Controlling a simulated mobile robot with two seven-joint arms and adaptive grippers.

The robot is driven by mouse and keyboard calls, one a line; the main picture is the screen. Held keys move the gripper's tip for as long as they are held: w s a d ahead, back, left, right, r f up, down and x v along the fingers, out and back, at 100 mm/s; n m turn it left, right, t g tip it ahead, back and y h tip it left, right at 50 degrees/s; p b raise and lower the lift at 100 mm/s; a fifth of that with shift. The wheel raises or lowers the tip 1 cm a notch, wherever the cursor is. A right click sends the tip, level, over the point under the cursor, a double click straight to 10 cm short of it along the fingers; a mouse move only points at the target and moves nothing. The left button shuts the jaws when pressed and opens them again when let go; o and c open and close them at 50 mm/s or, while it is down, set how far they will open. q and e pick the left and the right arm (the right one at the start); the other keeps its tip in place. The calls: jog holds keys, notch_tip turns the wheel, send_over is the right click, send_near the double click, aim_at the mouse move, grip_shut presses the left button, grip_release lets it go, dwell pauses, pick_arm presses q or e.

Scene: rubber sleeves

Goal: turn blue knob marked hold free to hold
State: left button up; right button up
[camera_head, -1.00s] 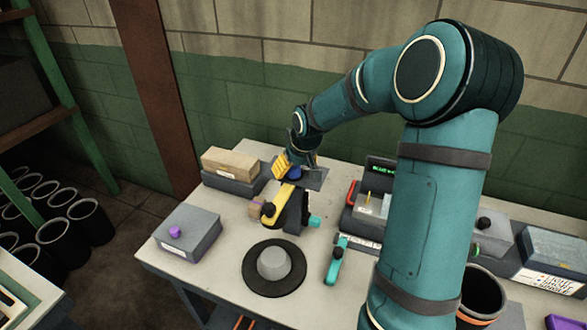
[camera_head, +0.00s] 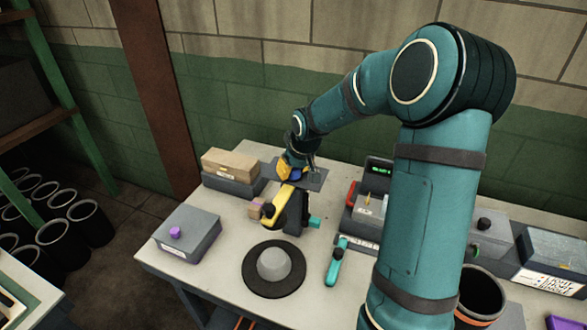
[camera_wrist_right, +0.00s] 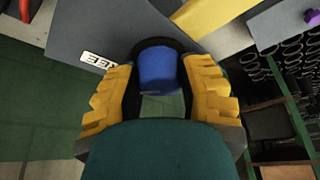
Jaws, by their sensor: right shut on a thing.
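The blue knob (camera_wrist_right: 159,70) sits on a dark grey plate (camera_wrist_right: 95,25) in the right wrist view. Part of a white label (camera_wrist_right: 98,62) beside it reads "REE". My right gripper (camera_wrist_right: 160,88) has its yellow ridged fingers on either side of the knob and is shut on it. In the head view the right gripper (camera_head: 292,173) is at the grey plate (camera_head: 313,180) toward the back of the table, and only a little blue of the knob shows between the fingers. The knob's pointer and the word for the other position cannot be made out. My left gripper is not in view.
A yellow lever (camera_head: 274,207) on a dark stand is just in front of the plate. A wooden block on a grey box (camera_head: 230,164) stands to the left. A grey box with a purple knob (camera_head: 187,237) and a round black disc (camera_head: 262,285) are nearer.

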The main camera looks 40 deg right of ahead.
jog(key=shift+n, duration=0.3)
jog(key=shift+f+n+y, duration=0.1)
jog(key=shift+n+y, duration=0.4)
jog(key=shift+n, duration=0.5)
jog(key=n+y+b, duration=0.1)
jog(key=n, duration=0.3)
jog(key=shift+n+y+b, duration=0.3)
jog(key=shift+y+b, duration=0.1)
jog(key=shift+n+g+y, duration=0.4)
jog(key=shift+n+g, duration=0.1)
jog(key=shift+n, duration=0.7)
jog(key=shift+n+g+y+b, duration=0.3)
jog(key=shift+n+y+b, duration=0.1)
jog(key=shift+n, duration=0.7)
jog(key=o, duration=1.2)
